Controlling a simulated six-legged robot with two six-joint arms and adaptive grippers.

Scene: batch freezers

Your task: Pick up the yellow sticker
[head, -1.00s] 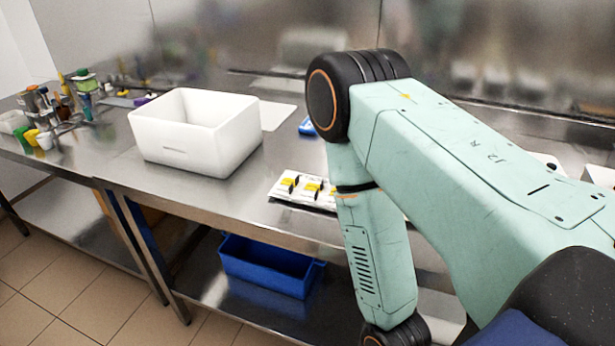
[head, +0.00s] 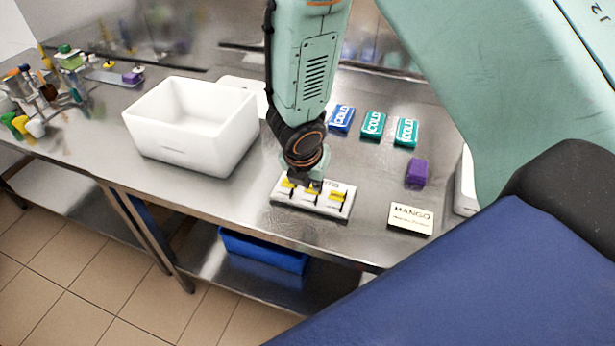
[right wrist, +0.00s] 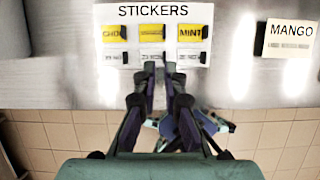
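A white board labelled STICKERS (head: 343,211) lies near the table's front edge. It carries three yellow stickers in a row: a left one reading CHO (right wrist: 114,33), a middle one (right wrist: 152,32) with unreadable print, and a right one reading MINT (right wrist: 190,33). My right gripper (right wrist: 162,70) points down over the board. Its fingertips are apart and empty, just below the middle sticker in the right wrist view. In the head view the gripper (head: 308,181) partly covers the board. My left gripper is not in view.
A white open box (head: 190,150) stands left of the board. A MANGO card (head: 411,218) and a purple block (head: 416,172) lie to the right. COLD packs (head: 374,124) lie behind. A blue bin (head: 262,250) is on the lower shelf.

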